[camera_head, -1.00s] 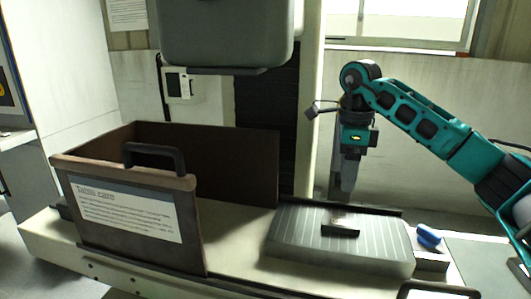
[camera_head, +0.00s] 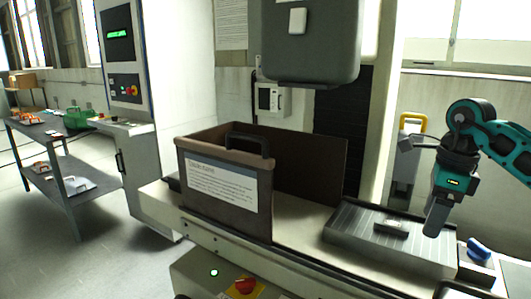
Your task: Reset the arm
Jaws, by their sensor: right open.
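My right gripper (camera_head: 436,220) hangs at the right of the head view, at the end of my teal right arm (camera_head: 495,140). Its fingers point down, above and to the right of the ribbed plate (camera_head: 350,238). The two fingers overlap from this side, so the gap between them is hard to see. Nothing shows held in it. A small dark block (camera_head: 391,228) lies on the ribbed plate, apart from the gripper. My left gripper is out of view.
A dark open-topped tank (camera_head: 312,165) with a labelled front panel stands on the machine bed. The grey machine head (camera_head: 310,50) hangs above. A blue-handled part (camera_head: 478,248) sits at right. A control cabinet (camera_head: 125,60) and a shelf table (camera_head: 60,155) stand left, beside open floor.

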